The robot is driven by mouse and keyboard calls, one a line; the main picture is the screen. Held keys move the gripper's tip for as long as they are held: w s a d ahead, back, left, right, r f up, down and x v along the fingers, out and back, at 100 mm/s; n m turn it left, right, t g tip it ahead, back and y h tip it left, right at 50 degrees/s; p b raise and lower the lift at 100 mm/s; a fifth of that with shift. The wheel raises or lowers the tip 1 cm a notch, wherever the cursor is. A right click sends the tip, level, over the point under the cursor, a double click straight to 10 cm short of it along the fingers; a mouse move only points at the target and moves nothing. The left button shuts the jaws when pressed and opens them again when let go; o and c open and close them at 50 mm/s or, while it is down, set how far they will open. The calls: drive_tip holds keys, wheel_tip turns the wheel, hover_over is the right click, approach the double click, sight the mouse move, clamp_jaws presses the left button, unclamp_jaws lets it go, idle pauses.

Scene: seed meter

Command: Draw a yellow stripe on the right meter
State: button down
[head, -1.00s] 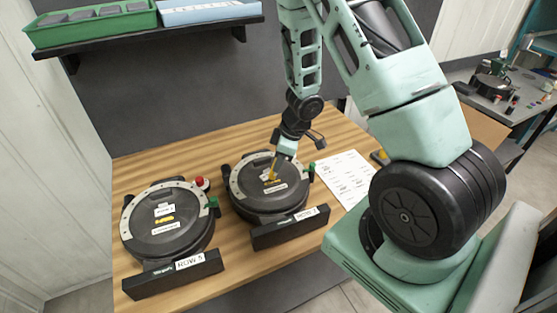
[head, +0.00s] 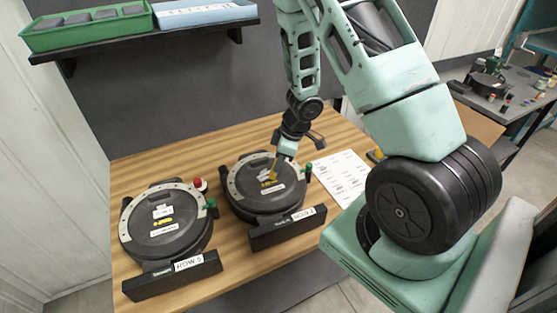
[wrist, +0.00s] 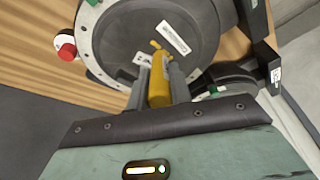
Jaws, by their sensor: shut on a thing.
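The right meter (head: 240,199) is a round dark drum with a pale studded rim and a white label on its lid; it also shows in the wrist view (wrist: 120,30). My gripper (head: 281,161) is over its lid, shut on a yellow marker (head: 273,171). In the wrist view, my gripper's fingers (wrist: 158,72) clasp the marker (wrist: 160,82), its tip pointing at the lid. I cannot tell whether the tip touches.
A red knob (head: 200,184) stands between the meters. Black name bars (head: 143,284) stand in front of them. A white printed sheet (head: 343,178) lies to the right. A shelf above holds a green tray (head: 90,34) and a blue box (head: 205,14).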

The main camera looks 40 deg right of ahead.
drive_tip(key=shift+s+d+r+p, duration=0.1)
drive_tip(key=shift+s+d+p, duration=0.1)
drive_tip(key=shift+d+p, duration=0.5)
idle(0.5)
drive_tip(key=shift+s+d+p, duration=0.15)
drive_tip(key=shift+d+p, duration=0.1)
drive_tip(key=shift+p, duration=0.15)
idle(0.4)
wheel_tip(320, 180, up, 6)
drive_tip(key=p, duration=0.6)
idle(0.4)
idle(0.4)
